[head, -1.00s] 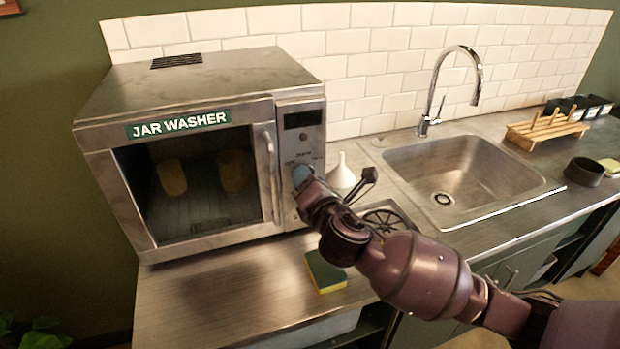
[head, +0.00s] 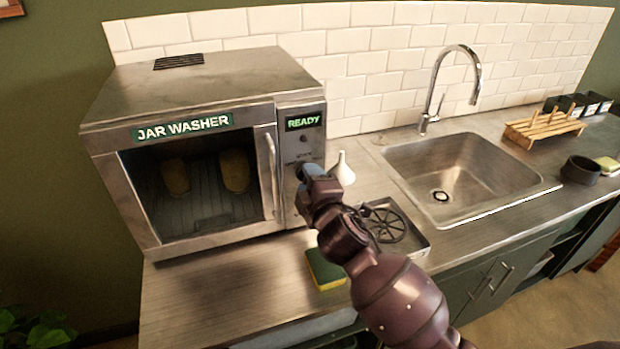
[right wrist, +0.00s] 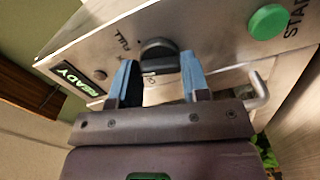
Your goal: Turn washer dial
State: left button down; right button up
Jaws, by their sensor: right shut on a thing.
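The jar washer (head: 200,90) stands at the left of the counter with its door closed. Two yellowish jars (head: 235,171) show through its window. Its display (head: 303,121) is lit and reads READY. My right gripper (head: 308,172) is at the control panel and covers the dial in the head view. In the right wrist view, the black dial (right wrist: 160,56) sits between the two blue fingertips, and the gripper is shut on it. The word FULL is printed beside the dial. A green start button (right wrist: 268,22) is farther right. My left gripper is not in view.
A white funnel (head: 343,170) stands just right of the washer. A sponge (head: 324,268) lies on the counter under my right arm, near a tray with a dark wheel (head: 388,226). The sink (head: 460,165) is to the right. The counter's front left is clear.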

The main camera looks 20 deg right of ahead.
pick_arm(q)
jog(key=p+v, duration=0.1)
jog(key=p, duration=0.2)
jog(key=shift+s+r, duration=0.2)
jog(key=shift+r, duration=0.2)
pick_arm(e)
jog(key=m, duration=0.9)
jog(key=shift+f+m, duration=0.1)
jog(key=shift+m, duration=0.3)
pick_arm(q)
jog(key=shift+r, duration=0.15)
pick_arm(e)
jog(key=o, duration=0.9)
jog(key=shift+s, duration=0.1)
pick_arm(q)
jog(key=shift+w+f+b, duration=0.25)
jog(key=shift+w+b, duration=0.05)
jog(key=shift+b, duration=0.3)
pick_arm(e)
jog(key=s, duration=1)
jog(key=shift+s+d, duration=0.2)
jog(key=shift+s, duration=0.15)
